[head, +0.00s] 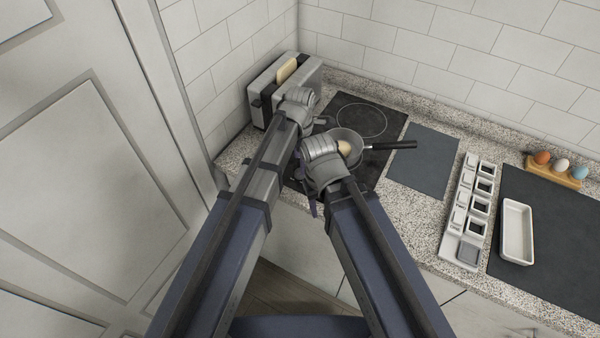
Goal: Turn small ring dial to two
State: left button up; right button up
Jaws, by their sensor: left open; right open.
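The dark hob (385,125) lies on the counter, with a ring outline (362,120) showing at its back. I cannot make out the small ring dial; my arms cover the front left of the hob. My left gripper (324,122) is open over the hob's left side, between the toaster and the pan. My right gripper (307,186) is open near the hob's front left edge, largely hidden by its own wrist. I cannot tell whether either gripper touches anything.
A toaster (262,98) with a bread slice (287,70) stands at the back left. Right of the hob are a grey mat (424,160), a white rack (461,247) of small boxes, a white dish (517,232) on a dark mat (565,250), and an egg holder (553,175).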

pick_arm(q)
jog(key=shift+f+b, duration=1.95)
jog(key=shift+f, duration=0.45)
grip_shut()
